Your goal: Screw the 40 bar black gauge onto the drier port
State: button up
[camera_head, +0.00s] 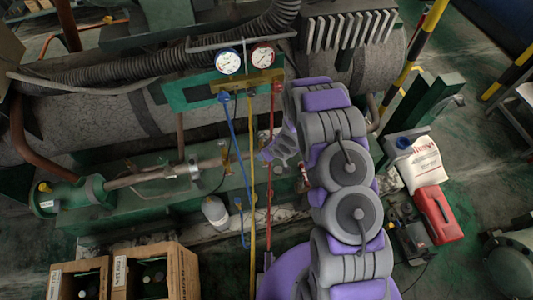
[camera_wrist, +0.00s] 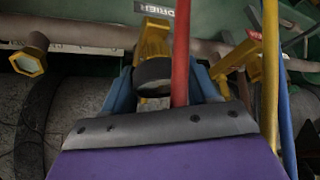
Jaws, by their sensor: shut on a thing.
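In the wrist view my gripper (camera_wrist: 163,88) has its blue fingers on either side of a black round gauge (camera_wrist: 153,74) and is shut on it. The gauge is seen edge-on, so its dial and scale cannot be read. A yellow brass fitting (camera_wrist: 154,40) stands just beyond the gauge, below a "DRIER" label (camera_wrist: 165,11). I cannot tell whether gauge and fitting touch. In the head view my gripper (camera_head: 266,155) is near the drier pipe (camera_head: 205,161), its fingertips and the gauge largely hidden.
The red hose (camera_wrist: 181,52) crosses in front of my gripper; yellow (camera_wrist: 269,70) and blue (camera_wrist: 284,125) hoses hang right. Another brass fitting (camera_wrist: 29,60) is at left. The manifold (camera_head: 240,82) carries two dials.

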jog(key=o, duration=1.2)
jog(key=shift+m, duration=0.3)
jog(key=shift+r+p, duration=2.1)
jog(key=shift+r, duration=0.15)
jog(key=shift+f, duration=0.1)
jog(key=shift+s+d+f+b, duration=0.1)
jog(key=shift+s+d+b, duration=0.05)
jog(key=shift+s+b, duration=0.4)
jog(key=shift+s+d+f+b, duration=0.1)
jog(key=shift+s+d+b, duration=0.05)
jog(key=shift+s+b, duration=0.35)
jog(key=s+d+b, duration=0.2)
jog(key=s+d, duration=0.1)
jog(key=s, duration=0.7)
jog(key=shift+s+f, duration=0.25)
